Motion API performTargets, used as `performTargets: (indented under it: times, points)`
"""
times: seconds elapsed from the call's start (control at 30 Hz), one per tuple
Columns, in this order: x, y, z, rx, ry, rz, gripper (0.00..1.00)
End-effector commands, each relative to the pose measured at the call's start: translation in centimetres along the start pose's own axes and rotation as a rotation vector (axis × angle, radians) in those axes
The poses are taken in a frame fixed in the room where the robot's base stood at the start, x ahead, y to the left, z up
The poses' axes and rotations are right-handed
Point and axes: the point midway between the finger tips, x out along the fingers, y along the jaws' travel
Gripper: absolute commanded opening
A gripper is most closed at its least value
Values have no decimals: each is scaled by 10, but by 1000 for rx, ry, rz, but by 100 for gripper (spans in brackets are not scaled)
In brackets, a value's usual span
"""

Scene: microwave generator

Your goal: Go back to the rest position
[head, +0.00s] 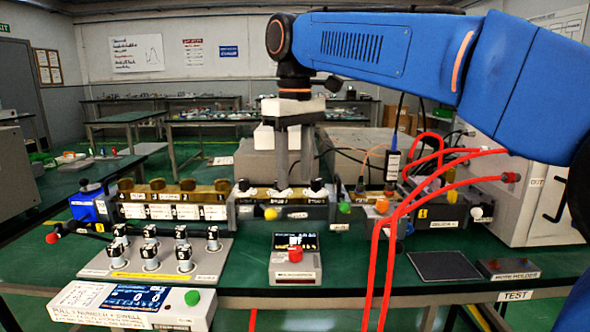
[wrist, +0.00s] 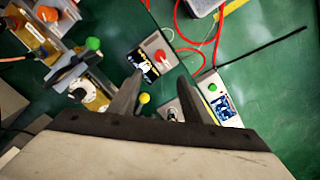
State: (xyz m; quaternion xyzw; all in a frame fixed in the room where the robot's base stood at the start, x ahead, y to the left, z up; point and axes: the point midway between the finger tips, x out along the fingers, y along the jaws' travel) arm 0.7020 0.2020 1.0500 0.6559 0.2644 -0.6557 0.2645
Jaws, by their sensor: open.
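My gripper (head: 295,182) hangs from the blue arm, pointing down, over the middle of the bench row. Its two grey fingers are apart with nothing seen between them. In the wrist view, the gripper (wrist: 161,84) also shows its fingers spread, with bench devices below. In the head view the fingertips overlap the middle waveguide section (head: 272,196) with its black knobs; I cannot tell whether they touch it. The arm is bent, with its forearm reaching in from the right.
A small meter with a red knob (head: 296,255) stands in front, and a control box with a green button (head: 130,303) is front left. A plate of knobs (head: 160,252) lies left. Red cables (head: 385,240) loop up at right. A dark flat pad (head: 443,265) lies right.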

Motion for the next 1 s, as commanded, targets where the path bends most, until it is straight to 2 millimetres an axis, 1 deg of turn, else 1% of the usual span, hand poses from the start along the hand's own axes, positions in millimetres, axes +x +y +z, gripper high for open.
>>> performTargets:
  times: [0.33,0.47,0.57,0.67,0.8,0.87,1.0]
  points:
    - [-2,0,0,0,0,0,44]
    - [1,5,8,17,9,2,44]
    - [8,16,27,56,28,6,44]
    - [22,29,55,115,58,14,44]
    - [46,46,97,204,104,27,44]
    - [58,51,115,241,124,34,44]
    - [88,61,157,329,169,50,44]
